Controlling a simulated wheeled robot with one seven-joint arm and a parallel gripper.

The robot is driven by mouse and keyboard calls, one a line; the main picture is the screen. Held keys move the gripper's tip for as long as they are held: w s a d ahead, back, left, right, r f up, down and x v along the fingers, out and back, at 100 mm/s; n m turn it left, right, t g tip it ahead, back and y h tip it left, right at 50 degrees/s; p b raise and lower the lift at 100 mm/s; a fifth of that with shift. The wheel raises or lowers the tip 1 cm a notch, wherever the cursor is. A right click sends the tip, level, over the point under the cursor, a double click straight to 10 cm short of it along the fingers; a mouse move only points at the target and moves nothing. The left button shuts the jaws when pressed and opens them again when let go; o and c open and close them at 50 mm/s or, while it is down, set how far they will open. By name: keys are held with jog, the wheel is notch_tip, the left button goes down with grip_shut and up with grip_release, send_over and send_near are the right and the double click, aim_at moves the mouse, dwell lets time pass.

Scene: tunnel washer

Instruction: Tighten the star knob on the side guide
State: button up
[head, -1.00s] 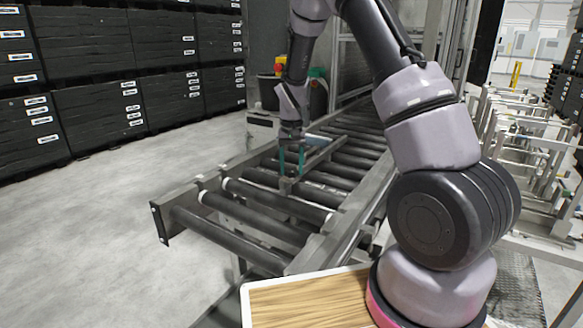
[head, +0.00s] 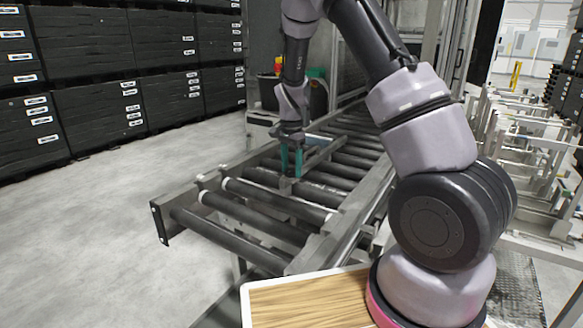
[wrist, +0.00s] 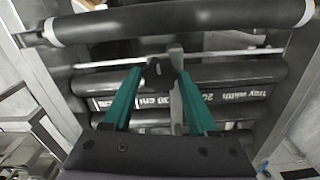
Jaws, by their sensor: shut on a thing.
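My gripper (head: 291,172), with two green fingers, points down over the roller conveyor (head: 245,205). In the wrist view its fingertips (wrist: 160,73) are on either side of the small dark star knob (wrist: 157,75), and the gripper is shut on it. The side guide (head: 318,157) is a grey metal bar above the rollers, beside the gripper. In the wrist view its grey edge (wrist: 177,90) runs between the fingers. The knob is hidden by the fingers in the head view, and its lobes are too small to make out.
Stacked black crates (head: 95,115) line the left wall. Metal racks (head: 530,160) are at the right. The floor at left is clear.

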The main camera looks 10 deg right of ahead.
aim_at(292, 170)
jog(key=shift+m, duration=0.4)
jog(key=o, duration=1.4)
jog(key=shift+r, duration=5.45)
